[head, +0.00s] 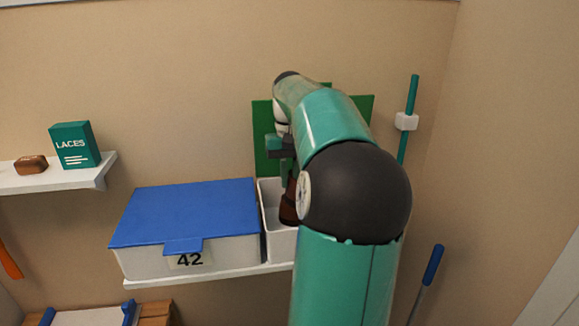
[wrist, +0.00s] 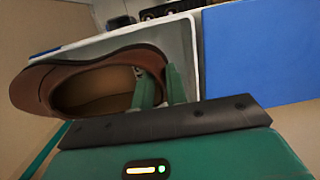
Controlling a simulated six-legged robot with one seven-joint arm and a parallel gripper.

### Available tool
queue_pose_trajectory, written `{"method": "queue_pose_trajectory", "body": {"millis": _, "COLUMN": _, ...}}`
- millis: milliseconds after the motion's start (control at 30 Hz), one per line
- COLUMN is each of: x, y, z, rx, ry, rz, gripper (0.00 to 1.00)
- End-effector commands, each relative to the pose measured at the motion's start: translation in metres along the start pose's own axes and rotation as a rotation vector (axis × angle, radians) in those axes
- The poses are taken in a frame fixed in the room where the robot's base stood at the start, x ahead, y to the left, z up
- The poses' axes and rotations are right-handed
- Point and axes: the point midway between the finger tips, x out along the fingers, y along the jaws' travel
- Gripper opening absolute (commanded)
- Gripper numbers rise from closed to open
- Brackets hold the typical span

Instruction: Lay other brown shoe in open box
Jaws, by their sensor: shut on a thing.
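The brown shoe (wrist: 40,85) hangs from my gripper (wrist: 160,88), one green finger inside its opening and the other outside, pinching the rim. In the head view the shoe (head: 289,203) is mostly hidden by my arm, and my gripper (head: 284,170) points down over the open box (head: 270,232). The open box is white; its wall also shows in the wrist view (wrist: 183,42), with the shoe overlapping it. I cannot tell whether the shoe touches the box. Dark items show at the wrist view's top edge, too cut off to identify.
A white box with a blue lid (head: 190,208), marked 42, stands left of the open box on the white shelf (head: 215,276). A green panel (head: 263,140) stands behind. A LACES carton (head: 75,145) and brown item (head: 31,165) sit on the left shelf. A teal pole (head: 411,95) is right.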

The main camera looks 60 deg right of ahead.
Motion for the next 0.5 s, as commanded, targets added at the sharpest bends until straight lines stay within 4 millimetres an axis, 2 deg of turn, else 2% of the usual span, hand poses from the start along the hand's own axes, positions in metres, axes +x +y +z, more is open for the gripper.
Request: {"method": "queue_pose_trajectory", "body": {"millis": 500, "x": 0.047, "y": 0.001, "z": -0.008, "rx": -0.002, "ry": -0.001, "rz": 0.000, "gripper": 0.00}}
